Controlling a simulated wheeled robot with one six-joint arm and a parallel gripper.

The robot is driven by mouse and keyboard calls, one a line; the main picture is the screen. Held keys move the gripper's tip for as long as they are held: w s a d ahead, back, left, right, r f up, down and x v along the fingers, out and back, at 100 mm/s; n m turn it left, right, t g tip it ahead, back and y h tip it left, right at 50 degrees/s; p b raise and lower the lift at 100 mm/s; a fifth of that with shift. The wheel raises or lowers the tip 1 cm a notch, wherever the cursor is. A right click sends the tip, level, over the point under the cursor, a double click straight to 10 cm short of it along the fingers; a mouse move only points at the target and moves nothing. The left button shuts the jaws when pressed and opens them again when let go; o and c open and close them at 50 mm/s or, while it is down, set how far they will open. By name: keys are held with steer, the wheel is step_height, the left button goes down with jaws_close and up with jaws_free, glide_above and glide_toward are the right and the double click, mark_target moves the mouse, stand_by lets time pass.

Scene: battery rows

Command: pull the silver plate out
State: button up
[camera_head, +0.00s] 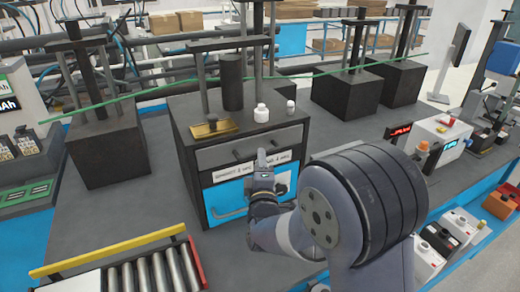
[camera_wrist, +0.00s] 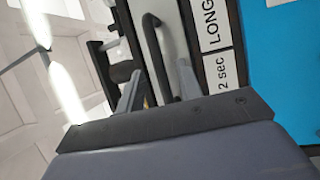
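The silver plate (camera_head: 222,156) is a grey, drawer-like front in the dark box, above a white label strip and a blue panel. It also shows in the wrist view as a grey strip (camera_wrist: 174,32) beside the label. A dark curved handle (camera_wrist: 153,45) is on it. My gripper (camera_head: 266,160) is in front of the plate's right part and hides some of it and the label. In the wrist view my gripper (camera_wrist: 160,88) is open, with one finger on each side of the handle. I cannot tell whether either finger touches it.
White bottles (camera_head: 261,113) and a brass-coloured block (camera_head: 214,128) stand on the dark box (camera_head: 188,140). A roller conveyor (camera_head: 150,270) lies at front left. Grey surface left of the box is clear.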

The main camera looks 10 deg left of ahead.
steer(key=shift+p+x, duration=0.4)
steer(key=shift+x, duration=1.3)
steer(key=shift+c, duration=0.5)
jaws_close()
